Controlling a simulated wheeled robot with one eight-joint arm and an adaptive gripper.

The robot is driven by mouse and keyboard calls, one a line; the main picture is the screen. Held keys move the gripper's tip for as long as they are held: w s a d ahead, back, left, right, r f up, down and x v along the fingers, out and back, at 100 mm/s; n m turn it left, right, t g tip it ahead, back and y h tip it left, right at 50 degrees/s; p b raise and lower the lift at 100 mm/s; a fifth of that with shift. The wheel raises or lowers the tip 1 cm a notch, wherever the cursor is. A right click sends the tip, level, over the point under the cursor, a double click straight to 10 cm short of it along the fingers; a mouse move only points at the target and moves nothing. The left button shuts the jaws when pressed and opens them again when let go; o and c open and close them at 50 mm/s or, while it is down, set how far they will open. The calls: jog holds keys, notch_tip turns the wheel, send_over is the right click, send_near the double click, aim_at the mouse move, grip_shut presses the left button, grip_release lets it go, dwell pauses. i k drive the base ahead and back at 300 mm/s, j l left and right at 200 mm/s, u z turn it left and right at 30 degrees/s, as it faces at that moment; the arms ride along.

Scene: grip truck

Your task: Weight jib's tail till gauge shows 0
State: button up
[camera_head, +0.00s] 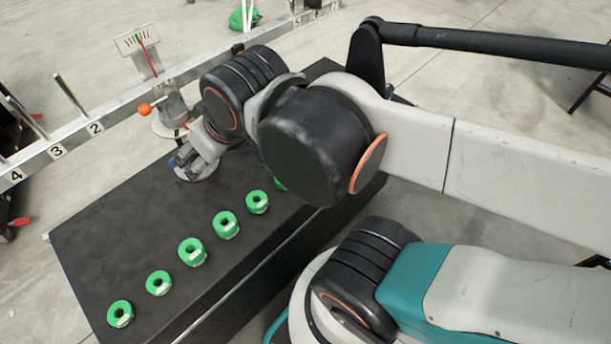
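The jib's beam (112,112) crosses the upper left, marked 2, 3 and 4 on its left part and 5 on its right part. Upright pegs (70,94) stand on its left part, with no ring visible on them. The gauge (137,40) is a pale dial with a red needle; its reading is too small to tell. Several green ring weights (193,251) lie in a row on the black bench; one more is partly hidden by my arm. My gripper (182,163) is low over the bench, near the jib's post. Its fingers are small and partly hidden, so its opening and any hold are unclear.
The black bench top (110,230) is clear between the weights and the beam. An orange ball knob (145,109) sticks out near the post (172,108). A green object (243,18) is beyond the beam. Dark stands are at the left edge and upper right.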

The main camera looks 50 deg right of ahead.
aim_at(192, 251)
jog(key=z, duration=0.95)
jog(key=u, duration=1.5)
